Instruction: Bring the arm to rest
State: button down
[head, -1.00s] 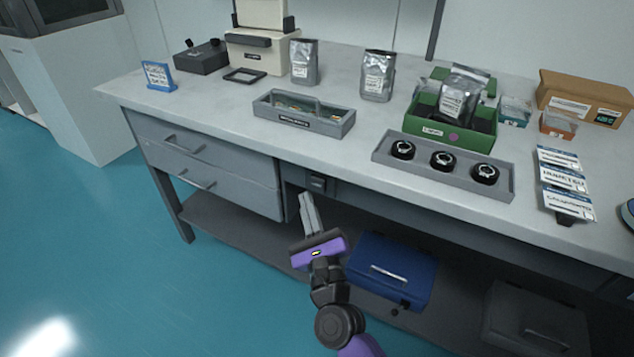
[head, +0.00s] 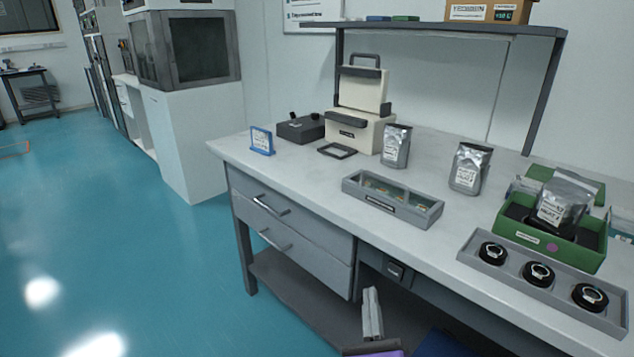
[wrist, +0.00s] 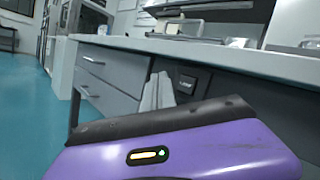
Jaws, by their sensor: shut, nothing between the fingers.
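My gripper (head: 372,314) shows at the bottom of the head view, with its two grey fingers together and pointing up. Nothing is between them. It is in front of the workbench (head: 310,170), below the level of its top and near the open space right of the drawers. In the wrist view, my gripper's fingers (wrist: 157,92) stand shut before the bench front, with the purple body below them.
Two drawers (head: 262,205) are closed at the bench's left. On top are a lidded parts case (head: 392,200), a green bin (head: 550,245), a grey tray (head: 500,272) with black round parts, and silver pouches (head: 468,168). The blue floor (head: 120,260) at left is clear.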

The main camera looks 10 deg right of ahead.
jog(key=s+d+n+g+y, duration=0.2)
jog(key=s+n+g+y, duration=0.3)
jog(key=s+n, duration=3.2)
jog(key=s+r+m+g+h+p, duration=0.1)
jog(key=s+r+m+p, duration=0.3)
jog(key=r+p, duration=0.8)
jog(key=shift+r+m+p, duration=0.3)
jog(key=shift+r+p, duration=0.1)
jog(key=shift+p, duration=0.45)
